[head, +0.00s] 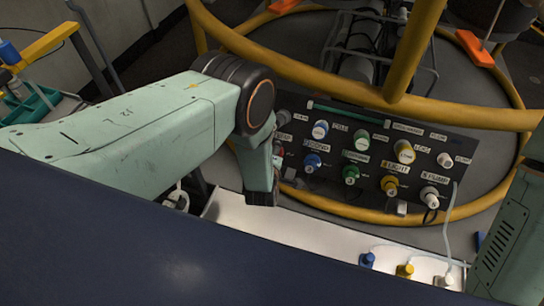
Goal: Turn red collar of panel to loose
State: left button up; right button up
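The dark panel (330,180) stands beyond the white tray, with labelled connectors in columns of blue, green, yellow and white. My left gripper (262,197) points down in front of that left end. Its fingers are seen from the side and merge into one dark shape, so I cannot tell whether they are open, or whether they touch anything. My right arm shows at the lower right edge, but its gripper is out of view.
A white tray (290,232) lies in front of the panel. Blue (367,260), yellow (404,271) and white (444,280) plugs stand at its right end; a pale hose rises near the white one. Yellow tubular rails (300,75) surround the panel. A dark blue surface (150,245) fills the foreground.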

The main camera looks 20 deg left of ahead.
pick_arm(q)
jog(key=v, duration=1.1)
jog(key=shift+s, duration=0.4)
jog(key=shift+d+r, duration=0.1)
